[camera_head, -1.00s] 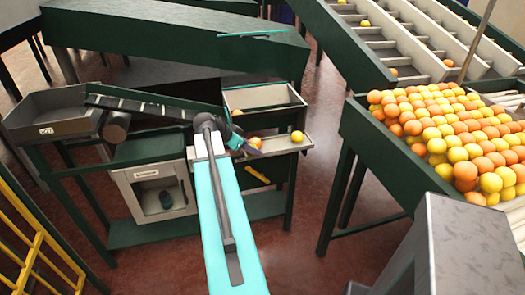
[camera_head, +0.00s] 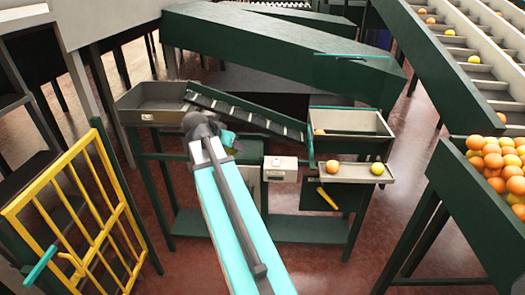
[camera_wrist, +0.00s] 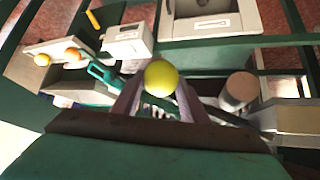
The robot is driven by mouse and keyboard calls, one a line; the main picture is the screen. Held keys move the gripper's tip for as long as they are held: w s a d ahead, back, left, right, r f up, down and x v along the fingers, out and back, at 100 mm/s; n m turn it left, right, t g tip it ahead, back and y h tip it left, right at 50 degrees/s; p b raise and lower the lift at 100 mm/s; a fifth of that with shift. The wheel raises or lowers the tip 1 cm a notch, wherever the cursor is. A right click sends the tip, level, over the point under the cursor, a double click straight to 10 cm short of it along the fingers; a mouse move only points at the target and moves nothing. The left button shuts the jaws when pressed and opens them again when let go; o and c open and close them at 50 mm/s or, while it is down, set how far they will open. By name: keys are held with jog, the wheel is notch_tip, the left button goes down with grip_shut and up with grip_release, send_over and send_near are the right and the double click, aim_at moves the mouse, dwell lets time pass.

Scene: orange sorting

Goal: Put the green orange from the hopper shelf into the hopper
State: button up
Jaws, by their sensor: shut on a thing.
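My gripper (camera_wrist: 155,100) is shut on a yellow-green orange (camera_wrist: 161,78), held between its two fingers in the wrist view. In the head view my gripper (camera_head: 226,140) is in front of the sloping conveyor, and the held fruit cannot be made out. To its right, a small shelf (camera_head: 350,178) carries an orange one (camera_head: 333,167) and a yellow one (camera_head: 377,168). An open bin (camera_head: 375,122), probably the hopper, stands just behind and above that shelf, with a fruit (camera_head: 319,132) inside. My gripper is left of both, apart from them.
A grey tray (camera_head: 140,113) sits at the conveyor's (camera_head: 250,113) upper left end. A white box (camera_head: 281,165) stands below the conveyor. A yellow gate (camera_head: 80,215) is at the left. A large crate of oranges (camera_head: 440,190) stands at the right.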

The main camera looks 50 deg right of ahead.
jog(key=w+a+r+n+t+y, duration=0.2)
jog(key=w+a+r+n, duration=0.1)
jog(key=a, duration=1)
jog(key=w+a+r+n+t+y, duration=0.2)
jog(key=w+a+r+n, duration=0.2)
jog(key=a, duration=0.9)
jog(key=w+a+r+n+t+y, duration=0.2)
jog(key=w+a+r+n, duration=0.1)
jog(key=a, duration=1)
notch_tip(320, 180, up, 2)
jog(key=shift+w+r+n, duration=0.25)
jog(key=shift+n, duration=0.35)
jog(key=shift+s+d, duration=0.1)
